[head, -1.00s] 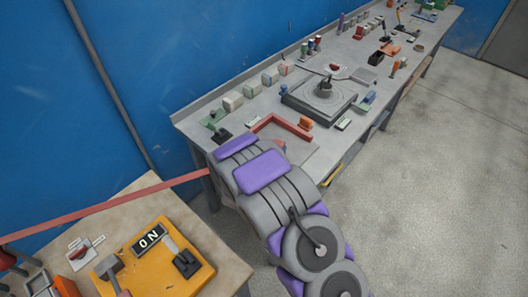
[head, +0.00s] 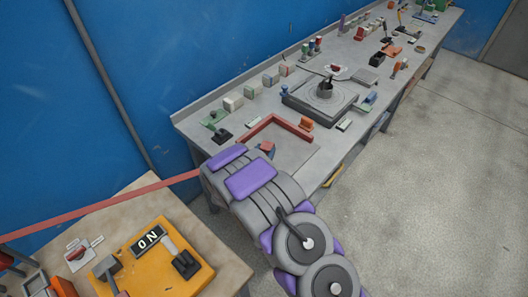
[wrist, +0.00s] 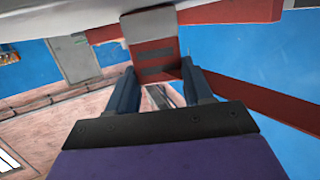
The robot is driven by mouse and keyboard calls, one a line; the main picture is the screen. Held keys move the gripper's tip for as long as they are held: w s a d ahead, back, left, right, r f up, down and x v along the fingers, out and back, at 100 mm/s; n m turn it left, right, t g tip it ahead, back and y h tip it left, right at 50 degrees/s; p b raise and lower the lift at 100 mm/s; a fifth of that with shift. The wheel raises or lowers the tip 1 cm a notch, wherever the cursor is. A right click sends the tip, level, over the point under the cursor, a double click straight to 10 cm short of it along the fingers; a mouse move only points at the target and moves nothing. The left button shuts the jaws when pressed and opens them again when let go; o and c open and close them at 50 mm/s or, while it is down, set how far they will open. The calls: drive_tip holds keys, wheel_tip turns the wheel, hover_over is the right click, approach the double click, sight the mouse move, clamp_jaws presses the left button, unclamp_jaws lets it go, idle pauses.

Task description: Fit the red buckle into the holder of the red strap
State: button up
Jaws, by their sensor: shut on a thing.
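My gripper (wrist: 160,92) shows two blue-grey fingers in the wrist view, shut on the red buckle (wrist: 155,48), a block with dark slots. A pale grey piece (wrist: 150,22) lies at the buckle's far end; I cannot tell whether they touch. The red strap (wrist: 262,102) runs off to the right there. In the head view the red strap (head: 100,206) stretches from the left edge to behind my arm. The buckle (head: 267,146) peeks out beyond my wrist, near the red L-shaped rail (head: 275,122) on the long bench. I cannot clearly identify the holder.
The long grey bench (head: 225,135) carries a square dark fixture (head: 320,103), an orange block (head: 306,124) and several small items. A wooden table (head: 140,195) at lower left holds a yellow board (head: 165,275) marked ON. The floor at right is clear.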

drive_tip(key=shift+f, duration=0.1)
drive_tip(key=o, duration=1.1)
drive_tip(key=p+v, duration=0.1)
drive_tip(key=v, duration=1.1)
drive_tip(key=shift+w+a, duration=0.1)
